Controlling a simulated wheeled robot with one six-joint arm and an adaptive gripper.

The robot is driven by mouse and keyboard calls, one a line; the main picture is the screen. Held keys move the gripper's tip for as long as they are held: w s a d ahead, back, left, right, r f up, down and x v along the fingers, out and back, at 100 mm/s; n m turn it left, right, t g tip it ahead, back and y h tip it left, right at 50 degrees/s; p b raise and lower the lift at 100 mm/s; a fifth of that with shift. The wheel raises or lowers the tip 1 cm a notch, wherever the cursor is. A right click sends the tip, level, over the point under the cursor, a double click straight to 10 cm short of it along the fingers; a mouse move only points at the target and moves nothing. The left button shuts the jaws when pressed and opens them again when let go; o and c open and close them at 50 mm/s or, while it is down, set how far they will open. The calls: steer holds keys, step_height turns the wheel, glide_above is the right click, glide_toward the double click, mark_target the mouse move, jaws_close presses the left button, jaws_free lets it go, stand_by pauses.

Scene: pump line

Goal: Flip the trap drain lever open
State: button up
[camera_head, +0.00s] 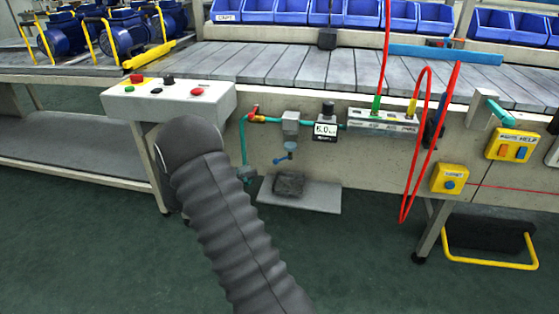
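The air line's trap is a grey block (291,122) on the front of the bench, with a small blue bowl (291,146) below it. A small blue lever-like piece (281,160) sticks out to the lower left under the bowl. It is probably the drain lever, but it is too small to tell its position. A grey ribbed sleeve, which looks like my arm, rises from the bottom to the left of the trap. No gripper fingers show.
A red-handled valve (254,110) and teal pipe (243,145) are left of the trap; a 6.0 display (325,129) is right. A dark block (289,184) lies on a low plate (318,198) below. A button box (205,98) stands behind the sleeve. Red hoses (404,190) hang right.

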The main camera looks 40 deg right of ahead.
mark_target(280, 160)
steer(key=d, duration=0.8)
steer(key=s+d+p, duration=0.1)
steer(key=d, duration=0.3)
steer(key=shift+d, duration=0.2)
jaws_close()
